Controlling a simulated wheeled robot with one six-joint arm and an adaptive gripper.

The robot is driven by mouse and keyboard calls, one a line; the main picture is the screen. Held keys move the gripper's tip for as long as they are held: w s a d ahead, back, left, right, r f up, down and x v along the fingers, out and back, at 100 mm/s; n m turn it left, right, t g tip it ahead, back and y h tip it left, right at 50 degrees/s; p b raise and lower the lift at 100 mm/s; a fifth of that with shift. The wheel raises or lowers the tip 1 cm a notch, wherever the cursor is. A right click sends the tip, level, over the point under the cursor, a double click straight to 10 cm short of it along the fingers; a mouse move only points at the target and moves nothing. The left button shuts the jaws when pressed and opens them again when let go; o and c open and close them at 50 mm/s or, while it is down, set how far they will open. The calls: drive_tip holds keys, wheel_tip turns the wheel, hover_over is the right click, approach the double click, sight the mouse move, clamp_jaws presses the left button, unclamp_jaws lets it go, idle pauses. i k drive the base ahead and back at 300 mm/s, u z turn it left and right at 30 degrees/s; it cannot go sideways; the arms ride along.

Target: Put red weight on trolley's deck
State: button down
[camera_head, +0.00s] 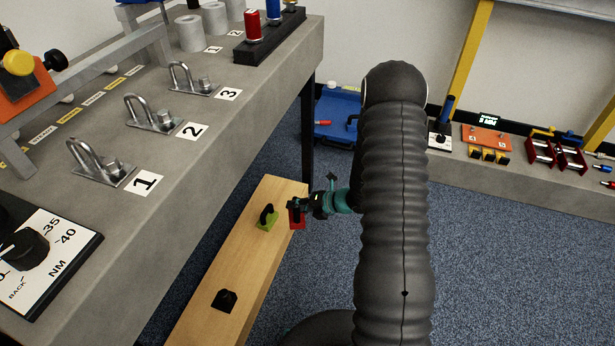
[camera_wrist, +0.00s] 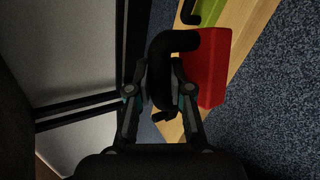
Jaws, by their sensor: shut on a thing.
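The red weight (camera_head: 297,220) is a red block with a black handle, at the far right edge of the wooden bench. My gripper (camera_head: 299,204) is shut on its handle. In the wrist view the red weight (camera_wrist: 213,68) shows right of the fingers, and its handle lies between the fingertips of my gripper (camera_wrist: 160,88). I cannot tell whether the block touches the bench. A blue, low, flat thing (camera_head: 338,103) stands on the floor behind, by the wall; it may be the trolley, partly hidden by my arm.
The wooden bench (camera_head: 205,290) also bears a green weight (camera_head: 266,222), close left of the red one, and a black weight (camera_head: 225,299) nearer. A grey workbench (camera_head: 210,135) with numbered shackles stands left. Blue carpet (camera_head: 500,260) is clear at right.

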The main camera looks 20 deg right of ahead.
sight(333, 121)
drive_tip(key=z, duration=0.3)
drive_tip(key=i, duration=0.5)
drive_tip(key=z, duration=0.95)
drive_tip(key=i, duration=1.85)
drive_tip(key=u, duration=0.3)
